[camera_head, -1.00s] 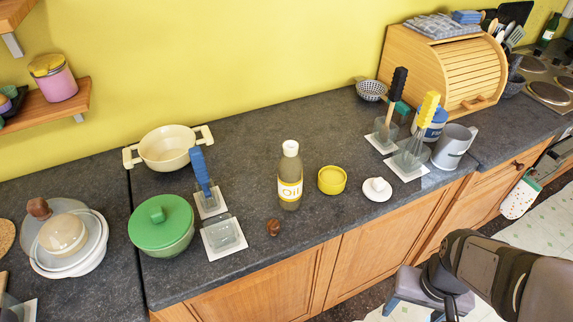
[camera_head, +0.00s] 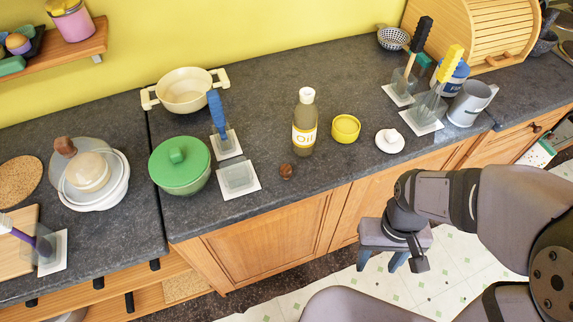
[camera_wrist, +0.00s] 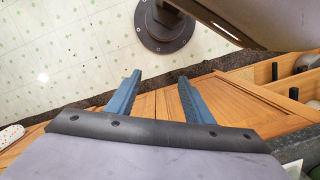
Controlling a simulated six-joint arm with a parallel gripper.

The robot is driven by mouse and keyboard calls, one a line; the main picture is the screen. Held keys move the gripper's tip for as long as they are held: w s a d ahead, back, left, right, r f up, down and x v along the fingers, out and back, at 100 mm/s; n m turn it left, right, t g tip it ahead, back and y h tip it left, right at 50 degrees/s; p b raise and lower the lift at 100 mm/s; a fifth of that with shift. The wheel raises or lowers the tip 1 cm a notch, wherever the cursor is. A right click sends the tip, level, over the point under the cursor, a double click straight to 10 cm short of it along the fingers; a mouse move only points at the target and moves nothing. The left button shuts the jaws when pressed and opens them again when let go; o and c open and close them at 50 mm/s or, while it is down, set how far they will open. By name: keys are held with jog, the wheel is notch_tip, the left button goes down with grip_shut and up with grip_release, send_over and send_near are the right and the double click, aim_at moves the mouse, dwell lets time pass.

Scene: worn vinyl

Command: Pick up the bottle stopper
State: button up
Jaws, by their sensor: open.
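The bottle stopper (camera_head: 286,171) appears to be the small brown, round-topped piece on the dark counter near its front edge. It stands to the right of a clear square dish and in front of the oil bottle (camera_head: 304,125). My gripper (camera_head: 379,266) hangs in front of the counter, right of the stopper in the head view and well apart from it. Its blue fingers point down, spread with nothing between them. In the wrist view the open fingers (camera_wrist: 159,76) show against the floor and cabinet doors; the stopper is not visible there.
Close around the stopper are the clear dish on a white tile (camera_head: 238,180), a green-lidded pot (camera_head: 180,166) and a yellow bowl (camera_head: 345,128). The counter's front edge and wooden cabinet doors (camera_head: 285,215) lie beside my gripper.

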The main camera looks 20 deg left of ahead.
aim_at(286, 168)
jog(key=w+a+r+n+p, duration=0.1)
jog(key=w+a, duration=0.2)
jog(key=a, duration=0.5)
jog(key=w+a+r+n+t+p, duration=0.1)
jog(key=w+a, duration=0.3)
jog(key=a, duration=0.5)
jog(key=w+a+r+n+p, duration=0.1)
jog(key=w+a+r+n, duration=0.2)
jog(key=a, duration=0.6)
jog(key=shift+w+t+y, duration=0.3)
jog(key=shift+w, duration=0.45)
jog(key=shift+t+y, duration=0.3)
jog(key=w+r, duration=0.1)
jog(key=a+r, duration=0.1)
jog(key=w+a+r, duration=0.1)
jog(key=shift+w+a+r, duration=0.25)
jog(key=shift+w+r, duration=0.1)
jog(key=shift+r, duration=0.05)
jog(key=shift+s+d+r, duration=0.35)
jog(key=shift+s+d, duration=0.05)
jog(key=shift+s, duration=0.05)
jog(key=shift+s+d, duration=0.1)
jog(key=shift+f+p, duration=0.4)
jog(key=shift+f, duration=0.25)
jog(key=shift+f+p, duration=1.5)
jog(key=shift+f, duration=1.55)
jog(key=c, duration=1.1)
